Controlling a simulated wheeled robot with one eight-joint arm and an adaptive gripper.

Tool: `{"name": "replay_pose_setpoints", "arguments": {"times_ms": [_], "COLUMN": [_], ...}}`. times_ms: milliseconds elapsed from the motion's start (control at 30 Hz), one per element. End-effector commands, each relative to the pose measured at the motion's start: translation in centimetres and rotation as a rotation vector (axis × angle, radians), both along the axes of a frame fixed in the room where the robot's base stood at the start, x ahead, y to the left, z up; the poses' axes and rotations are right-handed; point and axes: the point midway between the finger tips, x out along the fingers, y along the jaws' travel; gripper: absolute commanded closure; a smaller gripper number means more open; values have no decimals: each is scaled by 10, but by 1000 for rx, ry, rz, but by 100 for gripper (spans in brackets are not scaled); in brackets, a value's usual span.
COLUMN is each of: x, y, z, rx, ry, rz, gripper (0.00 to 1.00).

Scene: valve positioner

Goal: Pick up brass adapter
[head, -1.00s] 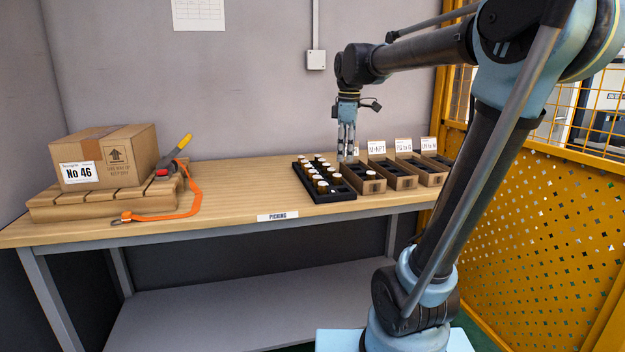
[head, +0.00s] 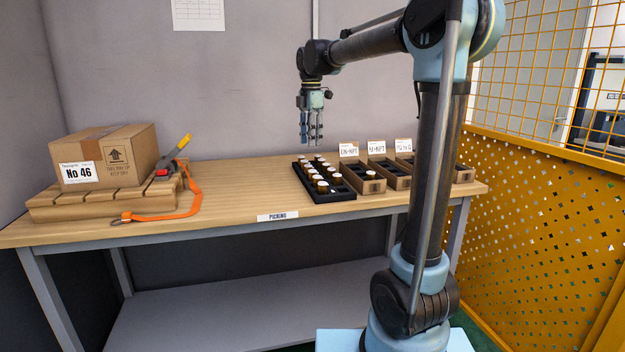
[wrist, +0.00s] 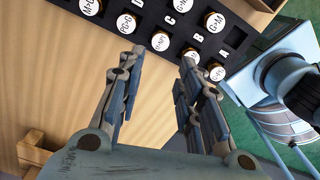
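A black tray (head: 334,199) on the bench holds several small adapters with white round tops and brass-coloured sides, such as a front one (head: 322,187). In the wrist view the black tray (wrist: 199,38) has white letters beside its slots. Its round tops carry codes, among them PG>G (wrist: 126,22) and G>M (wrist: 214,22). Which adapter is the task's one, I cannot tell. My gripper (head: 311,141) hangs pointing down above the tray's back part. In the wrist view my gripper (wrist: 162,56) has its fingers apart, with nothing between them.
Open wooden boxes with label cards, such as the nearest box (head: 372,187), stand right of the tray. A cardboard box (head: 130,150) sits on a small pallet (head: 90,205) at the left, with an orange strap (head: 165,214). The bench middle (head: 245,180) is clear. Yellow fencing (head: 545,200) stands at right.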

Motion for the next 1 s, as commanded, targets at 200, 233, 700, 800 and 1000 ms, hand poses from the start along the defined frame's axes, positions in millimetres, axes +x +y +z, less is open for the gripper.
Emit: {"name": "replay_pose_setpoints", "arguments": {"times_ms": [200,233,700,800,1000], "x": [0,0,1,3,3], "y": [0,0,-1,-3,-3], "z": [-40,-44,-85,-99,-122], "rx": [0,0,0,0,0], "ry": [0,0,0,0,0], "rz": [-1,-1,-2,-2,-1], "gripper": [67,67,67,67,67]}}
